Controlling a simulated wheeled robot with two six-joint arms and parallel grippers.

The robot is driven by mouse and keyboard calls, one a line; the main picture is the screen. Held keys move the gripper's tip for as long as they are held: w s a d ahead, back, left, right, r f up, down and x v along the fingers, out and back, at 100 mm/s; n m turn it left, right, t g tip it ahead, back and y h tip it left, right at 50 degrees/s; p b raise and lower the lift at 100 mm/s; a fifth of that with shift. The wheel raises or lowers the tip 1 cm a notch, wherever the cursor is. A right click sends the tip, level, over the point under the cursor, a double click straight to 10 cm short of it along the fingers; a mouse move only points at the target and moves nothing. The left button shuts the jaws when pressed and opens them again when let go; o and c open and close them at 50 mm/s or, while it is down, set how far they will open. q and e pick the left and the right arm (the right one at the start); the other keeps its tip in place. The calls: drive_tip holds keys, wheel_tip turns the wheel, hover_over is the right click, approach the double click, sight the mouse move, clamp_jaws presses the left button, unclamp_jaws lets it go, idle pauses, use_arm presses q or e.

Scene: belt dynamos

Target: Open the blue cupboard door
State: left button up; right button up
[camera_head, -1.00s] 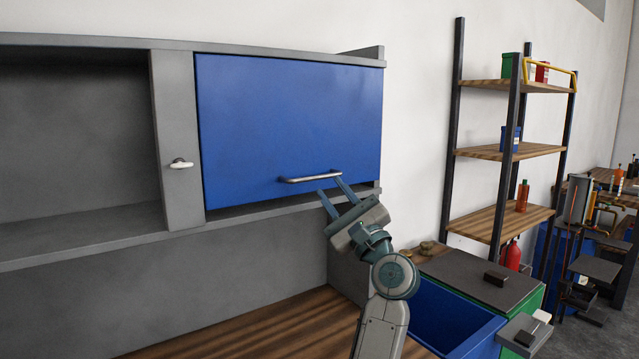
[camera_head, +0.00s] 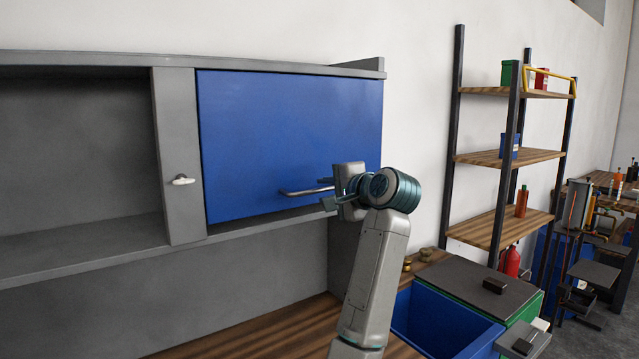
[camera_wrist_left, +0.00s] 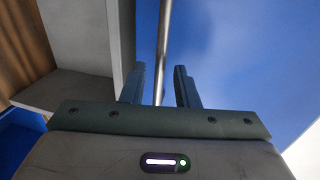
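The blue cupboard door (camera_head: 285,140) is closed in the upper right part of the grey cupboard. Its metal bar handle (camera_head: 300,192) runs along the lower edge. My left gripper (camera_head: 325,192) is at the right end of the handle, with its fingers pointing left in the head view. In the left wrist view, the fingers (camera_wrist_left: 158,72) are open and apart. The handle bar (camera_wrist_left: 164,40) runs between them there, with a gap on each side. The blue door (camera_wrist_left: 240,60) fills the right of that view. My right gripper is not in view.
An open grey compartment (camera_head: 75,150) lies left of the door, beside a post with a small white knob (camera_head: 182,180). Below is a wooden worktop (camera_head: 250,335). A blue bin (camera_head: 430,325) and a shelf rack (camera_head: 510,155) stand to the right.

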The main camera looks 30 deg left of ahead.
sight(322, 191)
use_arm(q)
drive_tip(key=p+x, duration=0.1)
drive_tip(key=x, duration=0.2)
drive_tip(key=shift+a, duration=0.1)
clamp_jaws()
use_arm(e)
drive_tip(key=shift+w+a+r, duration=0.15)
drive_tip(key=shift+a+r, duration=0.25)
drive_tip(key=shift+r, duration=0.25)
